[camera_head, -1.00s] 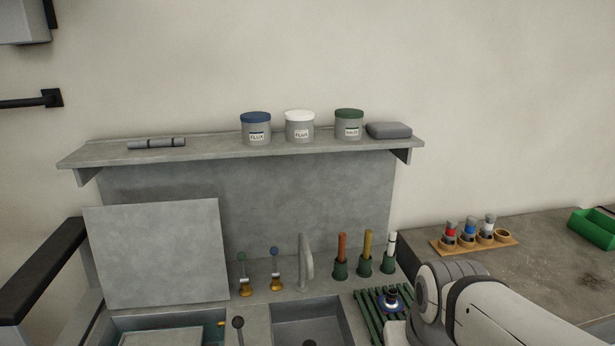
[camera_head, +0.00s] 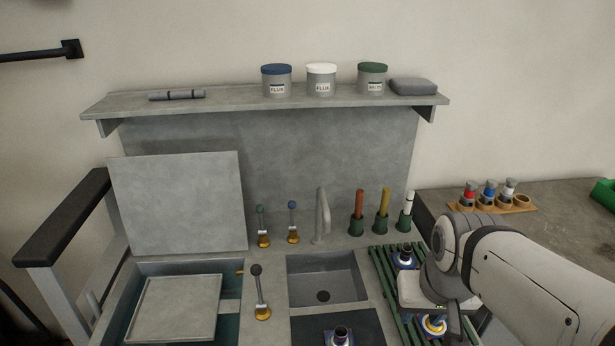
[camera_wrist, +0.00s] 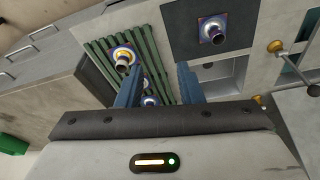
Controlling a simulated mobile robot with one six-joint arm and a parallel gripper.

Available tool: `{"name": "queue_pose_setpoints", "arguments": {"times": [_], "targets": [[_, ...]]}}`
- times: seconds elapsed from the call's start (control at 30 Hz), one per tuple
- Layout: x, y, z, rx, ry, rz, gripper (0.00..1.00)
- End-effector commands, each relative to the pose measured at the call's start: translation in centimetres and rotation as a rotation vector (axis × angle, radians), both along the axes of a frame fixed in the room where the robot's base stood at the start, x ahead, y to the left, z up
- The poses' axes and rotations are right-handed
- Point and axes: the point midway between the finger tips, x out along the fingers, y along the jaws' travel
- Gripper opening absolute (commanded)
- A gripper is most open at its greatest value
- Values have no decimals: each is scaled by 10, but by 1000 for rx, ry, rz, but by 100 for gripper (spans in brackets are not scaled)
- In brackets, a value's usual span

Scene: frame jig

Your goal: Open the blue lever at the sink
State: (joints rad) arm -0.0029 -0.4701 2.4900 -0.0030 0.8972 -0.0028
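The blue lever (camera_head: 292,222) stands upright behind the sink, with a blue ball on a thin stem and a brass base. A similar green-tipped lever (camera_head: 262,227) is just left of it. The grey sink basin (camera_head: 326,283) with its upright faucet (camera_head: 322,215) is to the right and in front. My gripper (camera_wrist: 158,84) shows two blue fingers spread apart, over the green slatted rack, with nothing gripped. In the head view my arm is at the right, well away from the blue lever, and the fingers are hidden there.
A dark-knobbed lever (camera_head: 258,292) stands left of the basin, near the open tank (camera_head: 232,318). Small round-topped pieces sit on the green rack (camera_head: 384,283) and dark mat (camera_head: 365,327). Handled tools in green cups (camera_head: 356,227) stand right of the faucet. A shelf (camera_head: 230,103) overhangs behind.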

Motion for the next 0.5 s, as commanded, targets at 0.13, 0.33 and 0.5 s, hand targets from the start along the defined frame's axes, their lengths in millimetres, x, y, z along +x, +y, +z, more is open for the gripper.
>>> {"name": "queue_pose_setpoints", "arguments": {"times": [0.13, 0.33, 0.5], "targets": [[26, 6, 11, -2, -15, 23, 21], [87, 26, 34, -7, -57, 77, 5], [142, 50, 48, -9, -95, 124, 0]]}}
